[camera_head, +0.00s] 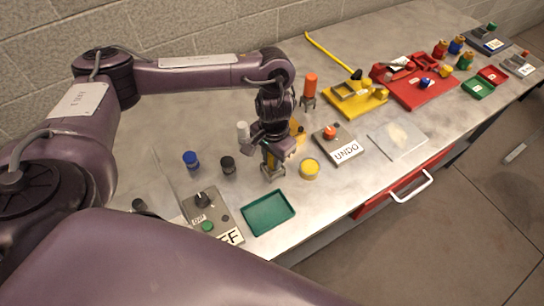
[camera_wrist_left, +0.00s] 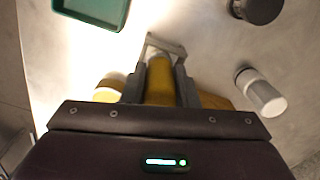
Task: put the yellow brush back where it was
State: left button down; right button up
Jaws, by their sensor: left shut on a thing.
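My left gripper (camera_head: 272,168) points down over the middle of the table, between the green tray and a white-topped bottle. In the left wrist view its fingers (camera_wrist_left: 160,82) are shut on the yellow brush (camera_wrist_left: 159,80), which shows as a yellow cylinder. A grey metal bracket (camera_wrist_left: 166,44) shows at the brush's far end; I cannot tell if the brush rests in it. In the head view the gripper mostly hides the brush. My right gripper is not in view.
A green tray (camera_head: 268,213), yellow jar (camera_head: 310,170), black jar (camera_head: 228,166) and white-topped bottle (camera_head: 242,131) stand close around. An orange handle (camera_head: 310,86) stands upright in a grey holder (camera_head: 308,103) behind. An UNDO button box (camera_head: 338,143) is to the right.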

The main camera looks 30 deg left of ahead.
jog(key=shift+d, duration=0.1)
pick_arm(q)
jog(key=c, duration=1.1)
grip_release()
jog(key=shift+f, duration=0.1)
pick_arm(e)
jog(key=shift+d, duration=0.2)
pick_arm(q)
notch_tip(320, 180, up, 10)
jog(key=shift+w+r+p, duration=0.15)
jog(key=shift+r+p, duration=0.05)
jog(key=shift+p, duration=1)
jog(key=shift+r, duration=0.95)
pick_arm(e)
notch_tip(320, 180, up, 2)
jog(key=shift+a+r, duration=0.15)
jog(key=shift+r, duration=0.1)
pick_arm(q)
jog(key=shift+d+f, duration=0.1)
